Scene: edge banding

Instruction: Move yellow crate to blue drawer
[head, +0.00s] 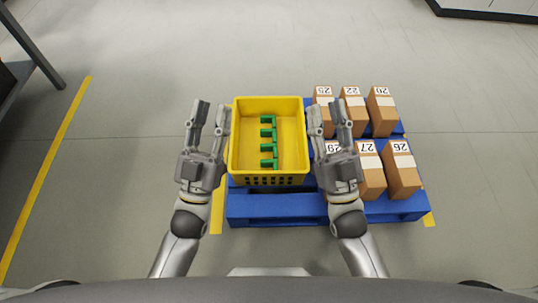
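A yellow crate (242,158) stands upright on the left part of a blue pallet (262,208). Several green parts (268,142) lie in a column inside it. My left gripper (211,113) is open and empty at the crate's left side, its inner finger close to the wall. My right gripper (328,116) is open at the crate's right side, between the crate and the boxes. I cannot tell whether either gripper touches the crate. No blue drawer shows in the view.
Several numbered cardboard boxes (401,168) stand on the right part of the pallet, close to my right gripper. Yellow floor lines (50,165) run at the left. A dark table leg (35,45) stands at the upper left. The grey floor around is mostly clear.

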